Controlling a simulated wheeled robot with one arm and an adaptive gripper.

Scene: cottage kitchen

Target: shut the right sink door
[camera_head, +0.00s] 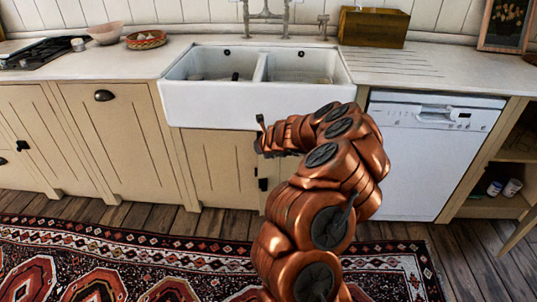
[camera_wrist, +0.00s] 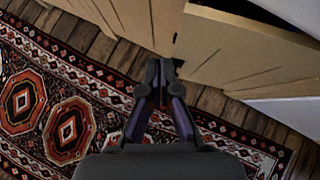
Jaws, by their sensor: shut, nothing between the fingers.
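The white double sink (camera_head: 245,105) stands above the sink cabinet. The right sink door is mostly hidden behind my arm in the head view. In the wrist view the right sink door (camera_wrist: 235,50) stands ajar, its top edge showing with a dark gap behind it. My gripper (camera_wrist: 160,75) is shut and empty, just in front of the right door's free edge; whether it touches cannot be told. It is small in the head view (camera_head: 260,137).
The white dishwasher (camera_head: 420,150) stands right of the sink cabinet, with an open shelf (camera_head: 495,205) beyond it. A patterned rug (camera_head: 120,265) lies on the wooden floor (camera_head: 215,222).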

